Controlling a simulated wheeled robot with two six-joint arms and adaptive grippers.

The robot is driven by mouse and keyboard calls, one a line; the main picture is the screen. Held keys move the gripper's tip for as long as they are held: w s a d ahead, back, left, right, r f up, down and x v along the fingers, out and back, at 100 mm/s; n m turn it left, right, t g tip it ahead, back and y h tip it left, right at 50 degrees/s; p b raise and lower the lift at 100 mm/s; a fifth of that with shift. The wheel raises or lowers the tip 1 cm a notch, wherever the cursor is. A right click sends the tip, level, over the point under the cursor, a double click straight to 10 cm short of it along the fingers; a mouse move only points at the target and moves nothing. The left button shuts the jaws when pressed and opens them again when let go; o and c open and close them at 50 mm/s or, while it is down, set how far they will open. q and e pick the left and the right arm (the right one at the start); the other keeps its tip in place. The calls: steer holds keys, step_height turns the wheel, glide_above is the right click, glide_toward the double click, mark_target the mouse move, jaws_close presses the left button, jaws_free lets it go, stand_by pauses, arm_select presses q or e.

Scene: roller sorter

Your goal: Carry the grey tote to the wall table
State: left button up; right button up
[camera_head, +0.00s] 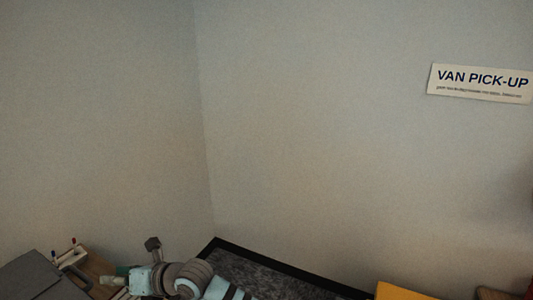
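A dark grey box-like thing (38,277) is cut off at the bottom left corner; it may be the grey tote, but I cannot tell for sure. A grey curved piece (76,273) shows at its right side. A brown surface (97,266) shows behind it; whether this is the wall table is unclear. My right arm comes in from the bottom and reaches left. My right gripper (112,281) is small, at the arm's left end, just right of the grey thing. Its fingers are not clear, nor is any contact. My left gripper is out of view.
Bare grey walls meet in a corner and fill most of the view. A "VAN PICK-UP" sign (480,83) hangs on the right wall. Dark speckled floor (270,277) shows below the corner. A yellow thing (402,292) and a brown one (494,294) are at the bottom right.

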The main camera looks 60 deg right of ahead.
steer(key=shift+s+r, duration=0.1)
steer(key=shift+s, duration=0.05)
steer(key=shift+r, duration=2.5)
steer(key=shift+a, duration=0.1)
